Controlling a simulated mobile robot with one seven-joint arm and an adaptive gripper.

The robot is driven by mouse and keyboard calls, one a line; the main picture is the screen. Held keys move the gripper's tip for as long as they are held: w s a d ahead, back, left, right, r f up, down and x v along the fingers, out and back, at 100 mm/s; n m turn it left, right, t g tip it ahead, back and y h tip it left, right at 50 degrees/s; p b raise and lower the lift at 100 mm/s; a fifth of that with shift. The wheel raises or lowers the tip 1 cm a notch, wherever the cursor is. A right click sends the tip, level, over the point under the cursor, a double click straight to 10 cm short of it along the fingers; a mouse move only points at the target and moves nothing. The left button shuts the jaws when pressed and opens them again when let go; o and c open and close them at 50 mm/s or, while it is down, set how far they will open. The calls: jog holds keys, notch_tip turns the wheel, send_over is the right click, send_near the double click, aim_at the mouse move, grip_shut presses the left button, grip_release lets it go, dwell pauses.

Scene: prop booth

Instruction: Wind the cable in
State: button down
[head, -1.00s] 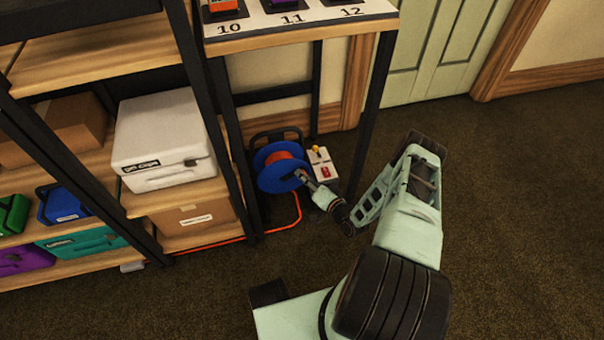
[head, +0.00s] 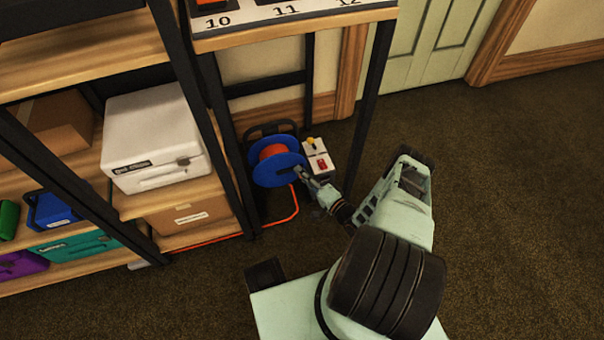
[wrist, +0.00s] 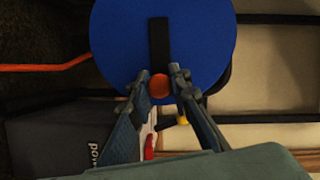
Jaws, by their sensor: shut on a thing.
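A blue cable reel (head: 277,162) with an orange cable wound on its drum stands on the floor under the numbered table. In the wrist view the reel's blue face (wrist: 113,40) carries a black crank arm (wrist: 159,45) that ends in a round orange knob (wrist: 159,86). My gripper (head: 302,175) reaches the reel from the right and is shut on the knob. Its two fingers show on either side of the knob in the wrist view (wrist: 159,84). Orange cable (head: 296,205) runs from the reel along the floor to the left.
A white box with a yellow-tipped lever and a red switch (head: 318,157) stands right of the reel. Black table legs (head: 370,110) and a shelf of cases (head: 150,135) flank it. Open carpet (head: 500,220) lies to the right.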

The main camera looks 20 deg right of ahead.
aim_at(302, 157)
jog(key=shift+w+r, duration=0.1)
jog(key=c, duration=1.8)
grip_release()
jog(key=shift+o, duration=0.2)
notch_tip(302, 157, up, 8)
jog(key=shift+r, duration=0.25)
jog(key=o, duration=0.5)
jog(key=shift+w+r, duration=0.15)
jog(key=shift+r, duration=0.55)
jog(key=shift+o, duration=0.5)
jog(key=shift+r, duration=0.3)
jog(key=c, duration=0.6)
jog(key=shift+f, duration=0.15)
